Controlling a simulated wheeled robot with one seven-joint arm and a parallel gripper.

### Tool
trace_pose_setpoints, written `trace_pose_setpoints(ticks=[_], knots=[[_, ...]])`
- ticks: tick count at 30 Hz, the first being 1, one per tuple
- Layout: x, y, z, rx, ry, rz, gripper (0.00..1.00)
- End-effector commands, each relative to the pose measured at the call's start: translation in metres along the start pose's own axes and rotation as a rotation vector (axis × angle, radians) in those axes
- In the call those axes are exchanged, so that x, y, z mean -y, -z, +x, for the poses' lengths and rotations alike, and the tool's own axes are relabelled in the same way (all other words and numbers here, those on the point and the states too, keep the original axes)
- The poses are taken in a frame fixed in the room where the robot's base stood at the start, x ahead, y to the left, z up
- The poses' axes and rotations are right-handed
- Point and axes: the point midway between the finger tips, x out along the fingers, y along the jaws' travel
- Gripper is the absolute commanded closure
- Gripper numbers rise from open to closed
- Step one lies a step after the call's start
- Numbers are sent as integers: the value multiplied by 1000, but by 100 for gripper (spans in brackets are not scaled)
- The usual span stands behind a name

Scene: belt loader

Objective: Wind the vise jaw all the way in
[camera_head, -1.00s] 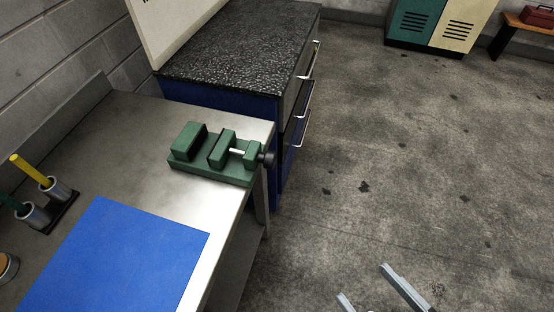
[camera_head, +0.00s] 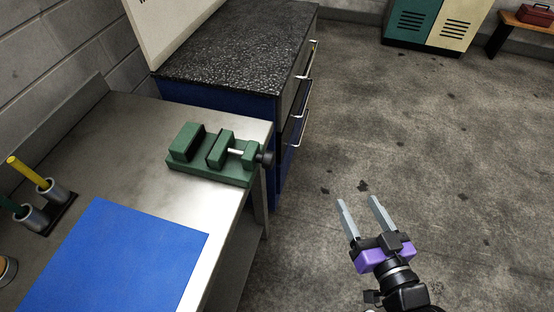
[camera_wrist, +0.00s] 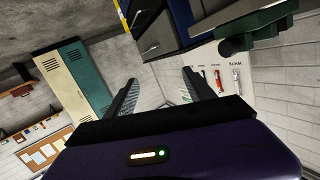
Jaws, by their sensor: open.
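The green vise (camera_head: 212,155) sits at the far right corner of the steel bench, with a gap between its fixed jaw (camera_head: 187,141) and its moving jaw (camera_head: 221,148). A pale screw runs from the moving jaw to a black knob (camera_head: 265,158) at the vise's right end, which overhangs the bench edge. My gripper (camera_head: 358,200) is open and empty, over the floor to the right of and nearer than the vise, apart from it. In the wrist view my two fingers (camera_wrist: 160,88) stand apart with nothing between them; a dark knob (camera_wrist: 233,45) with green vise parts shows at upper right.
The steel bench (camera_head: 130,140) carries a blue mat (camera_head: 120,260) and holders with a yellow-handled tool (camera_head: 30,172). A blue cabinet with a speckled dark top (camera_head: 240,55) and protruding handles (camera_head: 302,120) stands behind the vise. The floor at right is open.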

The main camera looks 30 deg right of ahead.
Motion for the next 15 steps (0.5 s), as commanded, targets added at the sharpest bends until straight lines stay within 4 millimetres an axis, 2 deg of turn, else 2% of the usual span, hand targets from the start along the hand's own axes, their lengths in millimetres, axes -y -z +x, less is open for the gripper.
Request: trace_pose_setpoints(ticks=[1,8,11,15], knots=[[-9,-4,21,12,-14,22,37],[-28,-26,106,130,42,102,37],[-25,-25,139,172,134,120,37],[-8,-8,175,194,349,111,37]])
